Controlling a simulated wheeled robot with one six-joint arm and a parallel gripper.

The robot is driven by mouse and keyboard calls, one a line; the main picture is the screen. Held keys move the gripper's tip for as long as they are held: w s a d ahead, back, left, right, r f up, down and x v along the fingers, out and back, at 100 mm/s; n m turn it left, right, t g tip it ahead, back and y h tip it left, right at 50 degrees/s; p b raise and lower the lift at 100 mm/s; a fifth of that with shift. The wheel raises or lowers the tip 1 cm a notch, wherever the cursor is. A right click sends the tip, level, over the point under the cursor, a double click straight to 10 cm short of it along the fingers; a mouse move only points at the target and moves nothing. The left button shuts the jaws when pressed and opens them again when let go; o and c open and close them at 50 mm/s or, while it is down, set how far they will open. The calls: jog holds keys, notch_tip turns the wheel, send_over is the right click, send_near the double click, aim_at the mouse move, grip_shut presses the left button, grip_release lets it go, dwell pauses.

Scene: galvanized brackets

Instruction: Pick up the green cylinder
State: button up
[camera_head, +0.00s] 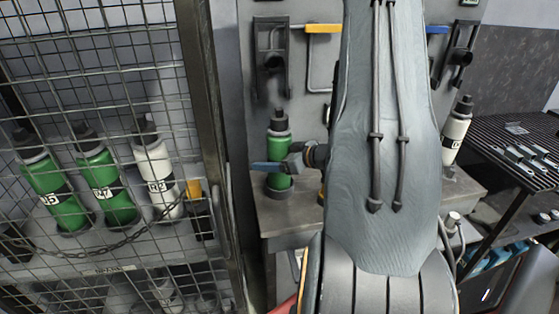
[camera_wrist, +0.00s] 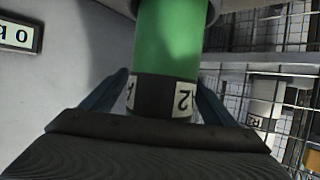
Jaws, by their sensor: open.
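A green cylinder (camera_head: 279,150) with a black cap and a dark label band stands upright on a grey bench in the head view, behind and left of my arm. In the wrist view the green cylinder (camera_wrist: 172,45) fills the upper middle, with a black and white label marked with a 2. My gripper (camera_head: 268,166) is at the cylinder's middle in the head view. In the wrist view the two blue fingers of my gripper (camera_wrist: 165,98) are open, one on each side of the label band. I cannot tell whether they touch it.
A wire mesh cage (camera_head: 100,130) at left holds green cylinders (camera_head: 108,188) and a white cylinder (camera_head: 157,175). Another white cylinder (camera_head: 456,132) stands right of my arm. Brackets (camera_head: 271,62) hang on the wall behind the bench (camera_head: 285,218). A slatted rack (camera_head: 520,150) is at far right.

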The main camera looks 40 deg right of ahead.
jog(key=shift+w+a+f, duration=0.1)
jog(key=shift+w, duration=0.05)
grip_shut()
dwell(0.4)
jog(key=shift+r, duration=0.25)
